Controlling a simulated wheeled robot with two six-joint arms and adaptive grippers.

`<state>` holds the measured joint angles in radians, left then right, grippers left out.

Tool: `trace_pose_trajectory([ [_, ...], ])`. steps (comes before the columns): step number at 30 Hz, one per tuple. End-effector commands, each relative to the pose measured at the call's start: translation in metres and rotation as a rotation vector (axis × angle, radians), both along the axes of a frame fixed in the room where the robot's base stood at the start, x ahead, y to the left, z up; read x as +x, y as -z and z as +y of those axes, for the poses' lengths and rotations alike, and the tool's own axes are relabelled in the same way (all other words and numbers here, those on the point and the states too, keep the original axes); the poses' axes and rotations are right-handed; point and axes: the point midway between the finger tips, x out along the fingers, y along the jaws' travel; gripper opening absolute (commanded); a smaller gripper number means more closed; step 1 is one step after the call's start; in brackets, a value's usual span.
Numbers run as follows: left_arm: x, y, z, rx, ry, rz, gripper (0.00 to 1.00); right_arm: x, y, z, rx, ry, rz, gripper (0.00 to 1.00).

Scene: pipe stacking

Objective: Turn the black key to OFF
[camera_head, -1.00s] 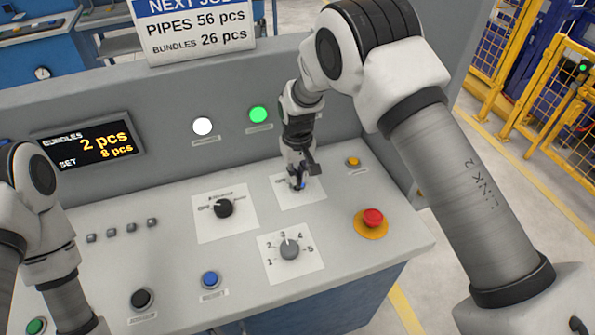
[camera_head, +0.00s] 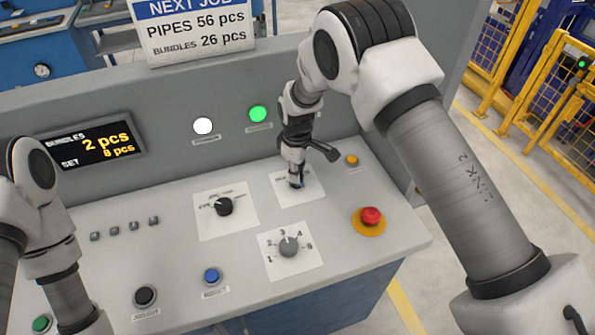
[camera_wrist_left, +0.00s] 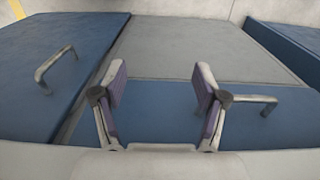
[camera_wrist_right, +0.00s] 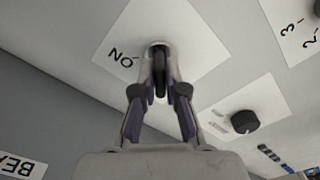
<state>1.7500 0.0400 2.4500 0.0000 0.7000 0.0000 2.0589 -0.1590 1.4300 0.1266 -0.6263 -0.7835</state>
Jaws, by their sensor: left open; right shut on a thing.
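The black key (camera_wrist_right: 159,72) sits in a lock on a white label plate (camera_wrist_right: 190,30) of the console. In the right wrist view the word ON, upside down, lies to the left of the key. My right gripper (camera_wrist_right: 160,88) is shut on the key, with its fingers on either side. In the head view my right gripper (camera_head: 297,182) reaches down onto that plate and hides most of the key. The OFF mark cannot be made out. My left gripper (camera_wrist_left: 160,85) is open and empty, low in front of blue panels with metal handles.
Left of the key plate is a black selector knob (camera_head: 224,206). In front is a grey numbered knob (camera_head: 289,246). A red emergency button (camera_head: 371,216) and a small orange button (camera_head: 352,160) stand to the right. A blue button (camera_head: 212,275) is near the front.

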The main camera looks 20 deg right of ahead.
Motion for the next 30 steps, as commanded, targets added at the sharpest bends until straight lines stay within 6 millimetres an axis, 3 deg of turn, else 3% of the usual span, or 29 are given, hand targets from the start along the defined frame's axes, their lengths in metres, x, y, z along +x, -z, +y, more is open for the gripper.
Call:
trace_pose_trajectory([
  [14,0.0,0.0,0.0,0.0,0.0,0.0,0.72,-0.003,0.004,0.001,0.0,-0.015,0.008,0.0],
  [15,0.0,0.0,0.0,0.0,0.0,0.0,0.72,-0.003,0.004,0.001,0.0,-0.015,0.008,0.26],
  [16,0.0,0.0,0.0,0.0,0.0,0.0,0.72,-0.003,0.004,0.001,0.0,-0.015,0.008,0.36],
  [26,0.0,0.0,0.0,0.0,0.0,0.0,0.72,-0.001,-0.001,0.0,0.0,-0.014,0.003,0.36],
  [30,0.0,0.0,0.0,0.0,0.0,0.0,0.72,0.0,-0.019,0.001,-0.001,-0.013,-0.001,0.36],
])
